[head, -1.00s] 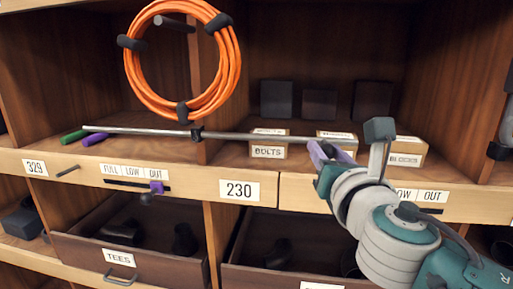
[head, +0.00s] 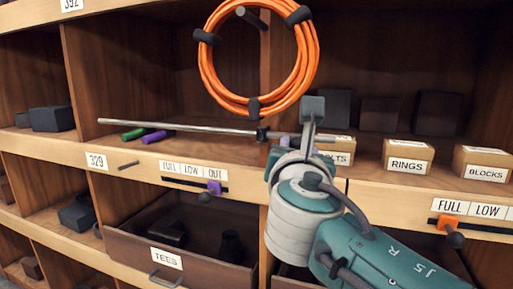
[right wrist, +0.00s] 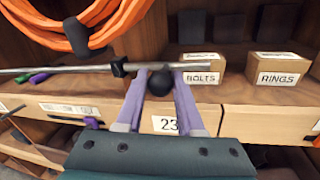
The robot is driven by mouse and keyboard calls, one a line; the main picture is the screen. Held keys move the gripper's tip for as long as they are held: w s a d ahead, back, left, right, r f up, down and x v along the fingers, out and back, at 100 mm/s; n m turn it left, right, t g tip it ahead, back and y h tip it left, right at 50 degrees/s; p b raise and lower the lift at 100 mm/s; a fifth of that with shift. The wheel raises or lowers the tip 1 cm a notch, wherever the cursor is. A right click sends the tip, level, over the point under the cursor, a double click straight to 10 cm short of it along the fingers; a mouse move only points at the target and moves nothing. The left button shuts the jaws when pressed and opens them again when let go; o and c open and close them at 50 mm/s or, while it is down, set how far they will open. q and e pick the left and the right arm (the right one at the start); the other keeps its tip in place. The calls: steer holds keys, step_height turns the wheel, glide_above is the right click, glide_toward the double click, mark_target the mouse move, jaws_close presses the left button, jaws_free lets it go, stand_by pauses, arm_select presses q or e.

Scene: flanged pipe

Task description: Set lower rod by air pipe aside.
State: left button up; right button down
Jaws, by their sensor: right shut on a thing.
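A long thin grey metal rod (head: 190,127) runs sideways below the coiled orange hose (head: 307,70), along the front of the shelf. It passes through a black clamp (head: 262,135) near the upright divider. My right gripper (head: 290,142) is at the rod's right part, just right of the clamp, partly hidden behind my own wrist. In the right wrist view the rod (right wrist: 75,72) crosses at the purple fingertips (right wrist: 162,76), with a black ball knob (right wrist: 160,83) between them. The fingers are shut on the rod at this knob. My left gripper is not in view.
Green (head: 134,133) and purple (head: 155,136) handles lie behind the rod at left. Boxes marked RINGS (head: 407,158) and BLOCKS (head: 482,163) stand at right. An open TEES drawer (head: 185,240) juts out below. The shelf's left bay is mostly free.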

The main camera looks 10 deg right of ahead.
steer(key=c, duration=0.5)
jaws_free()
steer(key=shift+c, duration=0.2)
steer(key=shift+s+a, duration=0.2)
steer(key=shift+s, duration=0.25)
steer(key=p+v, duration=0.1)
steer(key=v, duration=0.8)
steer(key=shift+r, duration=0.1)
